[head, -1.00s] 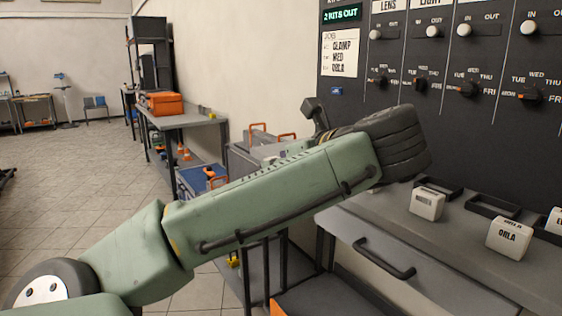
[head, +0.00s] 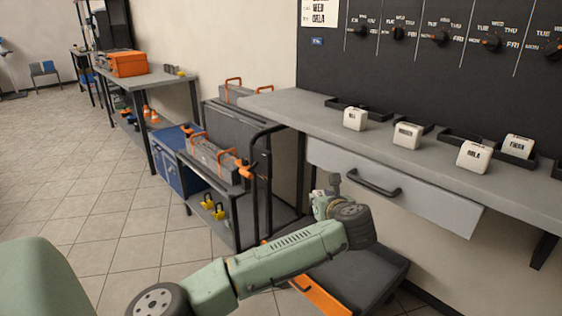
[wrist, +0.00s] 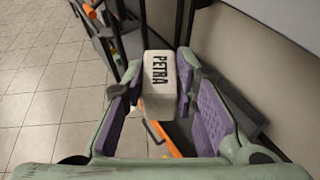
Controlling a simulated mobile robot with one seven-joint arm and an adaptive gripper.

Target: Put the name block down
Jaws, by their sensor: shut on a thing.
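The name block (wrist: 160,75), white and lettered PETRA, sits between the purple pads of my gripper (wrist: 159,66) in the wrist view. My gripper is shut on it and holds it above the floor. In the head view, the end of my arm is low, in front of the bench drawer.
The grey bench (head: 290,107) carries several white blocks, one reading ORLA (head: 474,157), and black trays (head: 460,137). Its drawer (head: 420,195) is below. A dark cart (head: 225,200) stands left; an orange-edged dark platform (head: 360,275) lies low. Floor at left is clear.

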